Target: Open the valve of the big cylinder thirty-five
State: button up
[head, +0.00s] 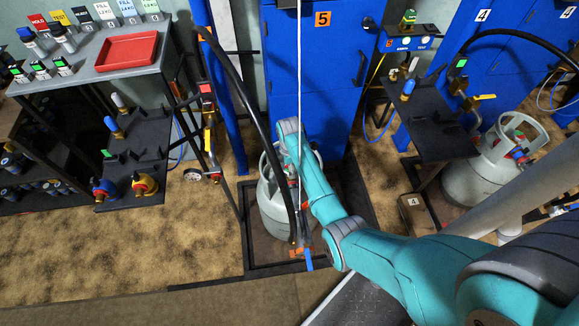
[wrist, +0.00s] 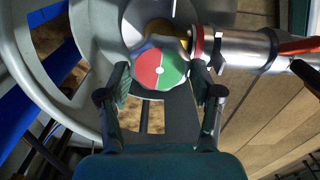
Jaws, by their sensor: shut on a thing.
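The big grey cylinder (head: 272,215) stands on the scale bay in front of the blue cabinet marked 5, partly hidden by my arm and a black hose. I cannot read its number. In the wrist view its pale round collar (wrist: 28,75) curves around the valve. The valve handwheel (wrist: 160,68) is a round knob with red, green, white and blue on its top. My gripper (wrist: 160,84) is shut on the handwheel, one finger at each side of it. In the head view my arm hides the fingers and the valve.
A metal coupling (wrist: 245,48) with a red ring and orange handle sits right of the handwheel. A black hose (head: 235,85) hangs close to the cylinder. Another grey cylinder (head: 485,168) stands right. A grey bench with a red tray (head: 127,50) is left.

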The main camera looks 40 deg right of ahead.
jog(key=o, duration=1.1)
jog(key=shift+o, duration=0.2)
notch_tip(320, 180, up, 12)
jog(key=shift+s, duration=0.15)
